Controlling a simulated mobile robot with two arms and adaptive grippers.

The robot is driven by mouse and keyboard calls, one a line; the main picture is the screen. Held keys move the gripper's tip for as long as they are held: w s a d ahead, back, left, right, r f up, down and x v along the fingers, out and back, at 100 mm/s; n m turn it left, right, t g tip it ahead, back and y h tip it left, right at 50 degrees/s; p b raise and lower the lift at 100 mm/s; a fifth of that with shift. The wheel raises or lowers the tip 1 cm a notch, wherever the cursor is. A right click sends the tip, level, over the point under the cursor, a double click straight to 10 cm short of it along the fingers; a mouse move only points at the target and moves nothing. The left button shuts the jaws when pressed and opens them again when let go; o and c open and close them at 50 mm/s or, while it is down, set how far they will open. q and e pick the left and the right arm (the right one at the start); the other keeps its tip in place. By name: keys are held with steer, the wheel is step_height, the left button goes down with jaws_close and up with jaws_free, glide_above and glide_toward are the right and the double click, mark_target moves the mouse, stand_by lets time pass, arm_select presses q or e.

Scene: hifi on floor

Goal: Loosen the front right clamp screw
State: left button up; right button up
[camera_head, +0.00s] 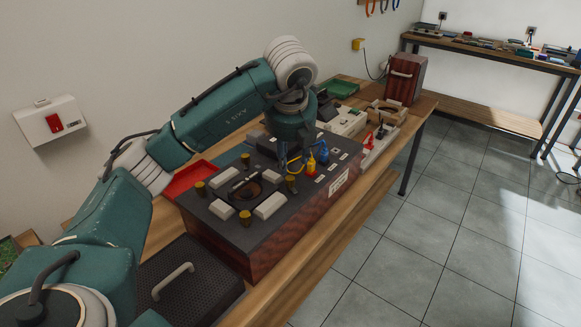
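A dark-topped box (225,233) with reddish wooden sides stands on the bench. Its top carries brass-coloured clamp screws: one at the near edge (245,218), one at the right (291,184), one at the left (200,188) and one at the back (245,160). Pale blocks sit between them, around a dark round recess (244,187). I cannot tell which screw the task calls front right. My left gripper (291,166) points down over the far right part of the box, behind the right screw and apart from it. Its fingers are small and partly hidden. My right gripper is out of view.
A red tray (187,177) lies behind the box. A dark perforated case with a handle (172,281) is nearer. The tiled floor (430,250) at right is clear.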

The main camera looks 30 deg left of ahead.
arm_select(q)
steer(key=shift+v, duration=1.55)
steer(key=shift+f, duration=0.1)
